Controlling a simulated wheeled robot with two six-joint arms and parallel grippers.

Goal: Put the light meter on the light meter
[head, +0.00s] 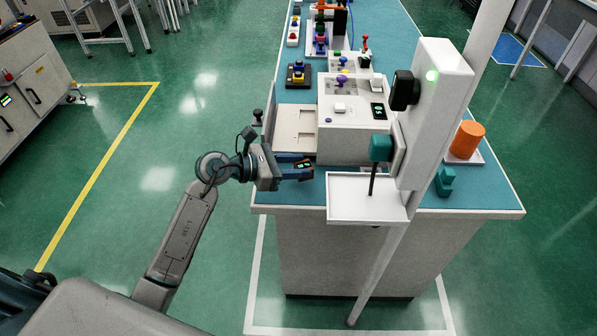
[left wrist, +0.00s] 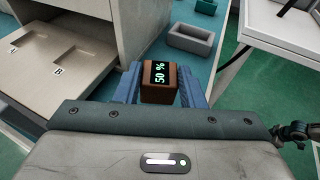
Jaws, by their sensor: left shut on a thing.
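The light meter is a small brown block (head: 304,166) with a dark face and green digits. In the left wrist view the light meter (left wrist: 159,88) reads "50 %". My left gripper (head: 296,168) is shut on it, with one blue finger on each side, in front of the pale machine (head: 349,135). In the left wrist view my left gripper (left wrist: 157,84) shows the same hold. A cream plate (head: 296,122) with two shallow recesses is beside the machine; the left wrist view shows the plate (left wrist: 45,62) with letters A and B. No second light meter is clearly identifiable. My right gripper is not visible.
A white post unit (head: 436,110) with a green light stands right of the machine. A shallow white tray (head: 350,211) is at the table's front edge. A grey open box (left wrist: 190,41) lies nearby.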

